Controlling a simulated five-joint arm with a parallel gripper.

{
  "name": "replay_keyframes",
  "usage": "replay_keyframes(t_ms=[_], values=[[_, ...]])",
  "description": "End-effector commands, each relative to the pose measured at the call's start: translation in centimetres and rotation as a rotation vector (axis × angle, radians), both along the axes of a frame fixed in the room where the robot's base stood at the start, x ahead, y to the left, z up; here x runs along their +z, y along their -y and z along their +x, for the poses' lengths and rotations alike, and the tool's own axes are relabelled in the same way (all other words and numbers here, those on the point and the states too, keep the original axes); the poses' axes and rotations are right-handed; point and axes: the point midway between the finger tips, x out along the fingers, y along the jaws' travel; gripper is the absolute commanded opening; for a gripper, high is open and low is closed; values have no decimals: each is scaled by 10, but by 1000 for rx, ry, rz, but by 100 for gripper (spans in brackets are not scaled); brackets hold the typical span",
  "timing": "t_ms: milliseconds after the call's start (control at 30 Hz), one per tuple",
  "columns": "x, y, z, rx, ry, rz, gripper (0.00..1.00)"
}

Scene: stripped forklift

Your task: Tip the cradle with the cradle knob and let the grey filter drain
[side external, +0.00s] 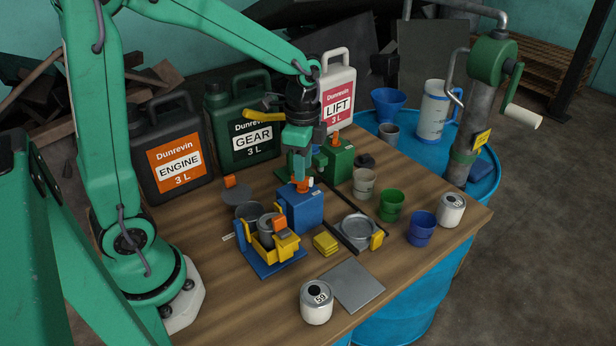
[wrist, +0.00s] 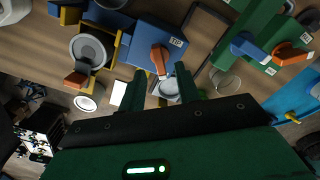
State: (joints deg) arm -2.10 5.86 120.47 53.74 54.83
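The yellow cradle (side external: 256,254) stands on a blue base plate at the front left of the bench. The grey filter (side external: 267,229) sits upright in it, and it also shows in the wrist view (wrist: 90,50). My gripper (side external: 298,170) hangs above the blue box (side external: 303,209), behind and right of the cradle. In the wrist view its two fingers (wrist: 157,88) are apart, with nothing seen held between them.
The blue box has an orange lever (wrist: 158,60) on top, close to my fingertips. A green box (side external: 339,162) stands behind it. Large jugs line the back.

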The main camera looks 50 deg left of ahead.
Motion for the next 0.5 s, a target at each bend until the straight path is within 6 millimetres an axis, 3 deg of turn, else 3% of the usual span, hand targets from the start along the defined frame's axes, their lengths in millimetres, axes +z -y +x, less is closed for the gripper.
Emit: replay_keyframes(t_ms=[200,500], values=[[-20,0,0,0,-1,0,33],[-26,0,0,0,1,0,33]])
